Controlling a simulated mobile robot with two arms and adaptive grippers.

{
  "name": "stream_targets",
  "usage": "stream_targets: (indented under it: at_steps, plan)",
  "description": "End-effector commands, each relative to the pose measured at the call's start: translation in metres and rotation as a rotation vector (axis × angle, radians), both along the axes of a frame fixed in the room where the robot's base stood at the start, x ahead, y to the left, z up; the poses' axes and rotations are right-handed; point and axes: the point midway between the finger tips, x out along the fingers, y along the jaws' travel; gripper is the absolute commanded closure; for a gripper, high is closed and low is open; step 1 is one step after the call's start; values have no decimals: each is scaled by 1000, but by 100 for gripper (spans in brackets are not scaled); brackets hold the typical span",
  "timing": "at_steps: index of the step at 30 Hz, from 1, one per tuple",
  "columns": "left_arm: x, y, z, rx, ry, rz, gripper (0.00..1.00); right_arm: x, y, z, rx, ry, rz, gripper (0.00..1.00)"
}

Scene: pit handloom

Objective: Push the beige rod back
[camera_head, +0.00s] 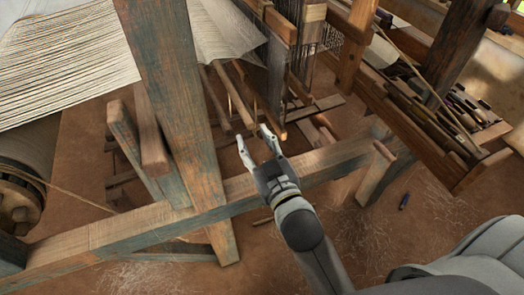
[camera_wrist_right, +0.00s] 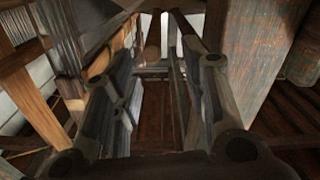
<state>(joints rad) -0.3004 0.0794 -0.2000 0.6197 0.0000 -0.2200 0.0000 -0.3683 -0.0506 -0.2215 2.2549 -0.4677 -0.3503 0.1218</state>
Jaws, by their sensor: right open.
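Several long, slim wooden rods hang or slope under the loom in the head view. A pale brown one, most likely the beige rod (camera_head: 234,97), runs down toward my right gripper. My right gripper (camera_head: 252,133) is open, with its two fingers apart just before the lower end of that rod. I cannot tell whether a finger touches it. In the right wrist view the open fingers (camera_wrist_right: 160,75) frame a dark gap. Narrow rods show beyond them, but I cannot tell which is the beige one. My left gripper is not in view.
A thick, worn blue-brown post (camera_head: 178,110) stands left of my right gripper. A horizontal beam (camera_head: 110,232) crosses beneath my wrist. White warp threads (camera_head: 65,65) stretch at upper left. A wooden bench or tray (camera_head: 440,125) lies at right. Bare earth floor shows at lower right.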

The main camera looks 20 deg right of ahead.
Motion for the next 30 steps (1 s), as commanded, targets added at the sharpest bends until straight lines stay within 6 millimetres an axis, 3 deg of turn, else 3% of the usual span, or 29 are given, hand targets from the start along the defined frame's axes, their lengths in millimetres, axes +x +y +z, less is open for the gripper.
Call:
stream_targets:
  at_steps: [7,19,25,29,30]
  plan:
    - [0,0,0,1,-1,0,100,-26,-2,0,0,0,-1,59]
    - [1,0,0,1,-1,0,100,-32,-3,1,0,-1,-2,59]
    - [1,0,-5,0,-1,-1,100,-30,-12,-4,89,6,2,84]
    - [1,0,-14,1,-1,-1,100,-27,-35,-10,338,30,19,100]
    - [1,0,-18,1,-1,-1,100,-25,-43,-11,440,42,26,100]
